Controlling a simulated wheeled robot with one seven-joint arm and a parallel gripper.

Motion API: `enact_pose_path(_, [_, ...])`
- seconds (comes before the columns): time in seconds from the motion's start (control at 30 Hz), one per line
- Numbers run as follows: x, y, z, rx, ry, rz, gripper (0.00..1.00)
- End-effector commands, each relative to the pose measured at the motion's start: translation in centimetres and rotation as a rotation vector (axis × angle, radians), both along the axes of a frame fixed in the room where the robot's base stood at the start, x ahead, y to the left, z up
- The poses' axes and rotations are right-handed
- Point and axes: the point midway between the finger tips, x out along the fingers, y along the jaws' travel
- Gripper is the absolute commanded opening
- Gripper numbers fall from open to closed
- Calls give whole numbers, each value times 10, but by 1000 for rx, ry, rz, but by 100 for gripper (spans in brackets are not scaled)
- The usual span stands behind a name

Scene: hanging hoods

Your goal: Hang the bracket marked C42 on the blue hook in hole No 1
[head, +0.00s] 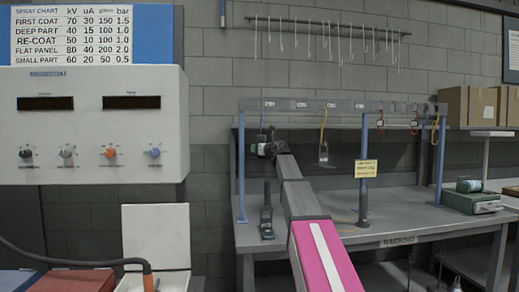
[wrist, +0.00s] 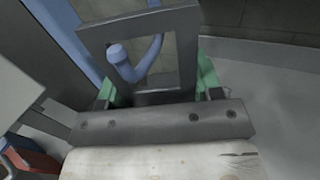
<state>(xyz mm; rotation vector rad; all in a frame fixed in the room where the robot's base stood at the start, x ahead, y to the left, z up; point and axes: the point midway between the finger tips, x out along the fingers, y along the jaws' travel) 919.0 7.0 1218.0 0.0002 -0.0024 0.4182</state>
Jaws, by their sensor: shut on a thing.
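My gripper (head: 266,148) is at the left end of the rack rail (head: 345,107) in the head view. In the wrist view my gripper (wrist: 156,95) has green pads and is shut on a grey bracket (wrist: 187,50) with a square window. No C42 mark is readable. A blue hook (wrist: 128,72) shows in the bracket's window, and its shank reappears above the top bar. Whether the hook tip passes through the window or stays behind it, I cannot tell. The blue hook (head: 261,135) is small in the head view, under the leftmost label. Hole numbers are too small to read.
A grey plate (head: 323,153) hangs from a yellow hook to the right. Red hooks (head: 380,122) hang farther along. A yellow sign (head: 366,168) stands before the rack. The grey bench (head: 400,215) holds a green device (head: 472,201) at the right. Blue posts support the rail.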

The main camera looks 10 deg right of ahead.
Motion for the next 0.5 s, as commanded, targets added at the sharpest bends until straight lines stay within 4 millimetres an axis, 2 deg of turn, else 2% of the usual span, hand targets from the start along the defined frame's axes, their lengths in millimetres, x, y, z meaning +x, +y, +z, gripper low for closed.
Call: enact_pose_path(0.5, [0,0,-8,1,-1,0,18])
